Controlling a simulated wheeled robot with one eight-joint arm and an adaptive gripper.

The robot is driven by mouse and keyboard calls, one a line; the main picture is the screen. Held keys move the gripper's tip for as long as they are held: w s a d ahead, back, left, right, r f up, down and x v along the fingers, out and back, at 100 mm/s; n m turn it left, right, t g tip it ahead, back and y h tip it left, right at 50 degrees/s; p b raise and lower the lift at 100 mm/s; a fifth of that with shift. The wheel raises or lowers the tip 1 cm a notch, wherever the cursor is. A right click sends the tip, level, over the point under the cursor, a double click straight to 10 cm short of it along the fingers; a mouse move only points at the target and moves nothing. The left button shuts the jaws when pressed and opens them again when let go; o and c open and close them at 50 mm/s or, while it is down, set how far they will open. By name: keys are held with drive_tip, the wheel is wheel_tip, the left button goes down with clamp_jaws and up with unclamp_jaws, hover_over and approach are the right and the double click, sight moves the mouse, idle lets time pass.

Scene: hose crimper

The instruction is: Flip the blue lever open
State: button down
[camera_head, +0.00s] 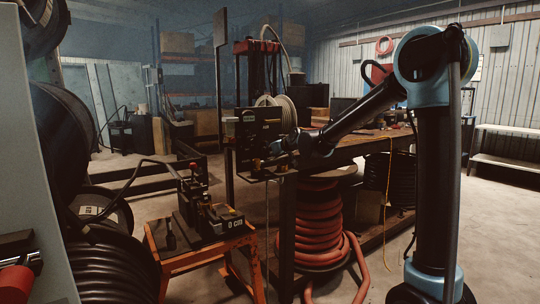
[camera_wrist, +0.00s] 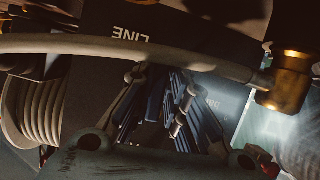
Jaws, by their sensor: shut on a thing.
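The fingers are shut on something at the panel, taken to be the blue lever. The lever is mostly hidden by the fingers and shadow, so its angle cannot be told.
A pale hose (camera_wrist: 100,44) crosses close above the fingertips to a brass fitting (camera_wrist: 290,80). A coiled hose reel (camera_wrist: 40,105) is at left. The workbench (camera_head: 350,148) lies below my arm. An orange stand (camera_head: 200,250) holds a dark crimper.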

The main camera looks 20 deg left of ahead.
drive_tip(key=shift+m, duration=0.3)
drive_tip(key=c, duration=1.6)
unclamp_jaws()
drive_tip(key=shift+s, duration=0.1)
drive_tip(key=shift+r, duration=0.1)
drive_tip(key=v, duration=1.1)
drive_tip(key=shift+d, duration=0.5)
drive_tip(key=shift+s+d, duration=0.1)
